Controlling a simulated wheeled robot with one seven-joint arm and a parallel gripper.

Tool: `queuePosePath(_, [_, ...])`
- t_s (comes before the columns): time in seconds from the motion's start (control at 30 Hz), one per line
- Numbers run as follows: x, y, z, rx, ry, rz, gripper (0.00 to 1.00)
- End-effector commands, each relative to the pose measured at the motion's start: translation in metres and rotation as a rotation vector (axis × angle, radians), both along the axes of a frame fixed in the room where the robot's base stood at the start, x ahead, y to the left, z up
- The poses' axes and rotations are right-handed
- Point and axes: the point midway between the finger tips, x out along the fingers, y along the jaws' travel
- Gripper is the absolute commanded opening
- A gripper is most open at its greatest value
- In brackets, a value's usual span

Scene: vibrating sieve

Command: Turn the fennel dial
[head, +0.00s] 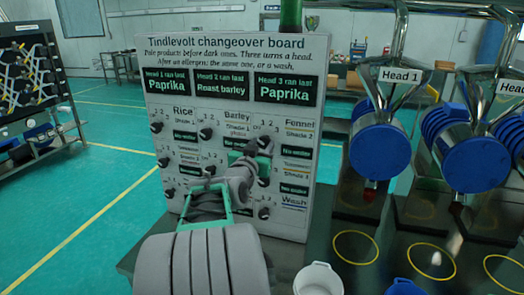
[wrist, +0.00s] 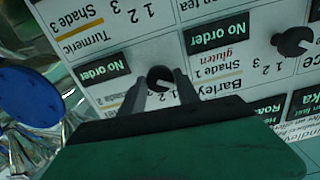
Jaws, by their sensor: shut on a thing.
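The white changeover board (head: 232,50) stands ahead with rows of small dark dials. The Fennel label (head: 298,124) is at the upper right of its dial area. The fennel dial (wrist: 159,76) is a round dark knob in the wrist view, with 1 2 3 beside it and a No order readout (wrist: 105,68). My gripper (wrist: 161,82) is shut on this dial, one finger on each side. In the head view my gripper (head: 260,148) reaches the board beside the Fennel label and mostly hides the dial. The dial's pointer position cannot be read.
The barley dial (wrist: 293,42) is close by on the same row. A blue-capped Head 1 hopper (head: 380,150) hangs right of the board. A white cup (head: 318,279) and a blue one (head: 405,287) stand at the front. A green bottle-like object (head: 291,14) rises behind the board.

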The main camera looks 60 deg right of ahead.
Motion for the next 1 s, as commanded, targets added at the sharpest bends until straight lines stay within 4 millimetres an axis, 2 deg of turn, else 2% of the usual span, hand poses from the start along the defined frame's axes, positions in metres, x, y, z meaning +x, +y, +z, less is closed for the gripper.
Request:
queuePosePath(0.03, [0.0001,0.0001,-0.0062,-0.001,-0.026,0.001,0.00])
queuePosePath(0.23, [0.0000,0.0005,-0.0110,0.021,-0.165,0.001,0.00])
queuePosePath(1.0, [0.0002,0.0002,-0.0092,0.138,-0.881,0.000,0.00])
